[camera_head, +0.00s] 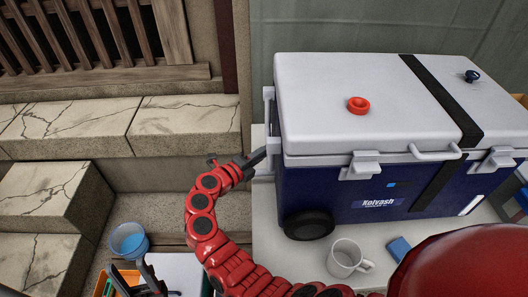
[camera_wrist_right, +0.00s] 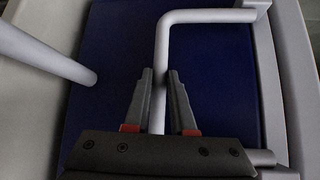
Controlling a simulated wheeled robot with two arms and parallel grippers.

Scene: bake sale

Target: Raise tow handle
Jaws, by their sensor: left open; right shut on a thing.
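The cooler (camera_head: 370,100) has a light grey lid, a dark blue body and a black wheel at its lower left. Its grey tow handle (camera_head: 268,112) is on the left end. The right wrist view shows the tow handle (camera_wrist_right: 207,17) as a bent grey bar in front of the blue end panel. My right gripper (camera_wrist_right: 160,85) is shut on the straight part of this bar; in the head view it (camera_head: 254,160) is at the cooler's left end, partly hidden. My left gripper (camera_head: 143,283) is open and empty at the bottom left, apart from the cooler.
A white mug (camera_head: 343,257) and a small blue item (camera_head: 398,249) are in front of the cooler on the pale table (camera_head: 275,240). A red ring (camera_head: 358,105) and a dark blue knob (camera_head: 472,76) sit on the lid. A blue cup (camera_head: 128,241) is near my left gripper. Stone steps (camera_head: 180,125) are at left.

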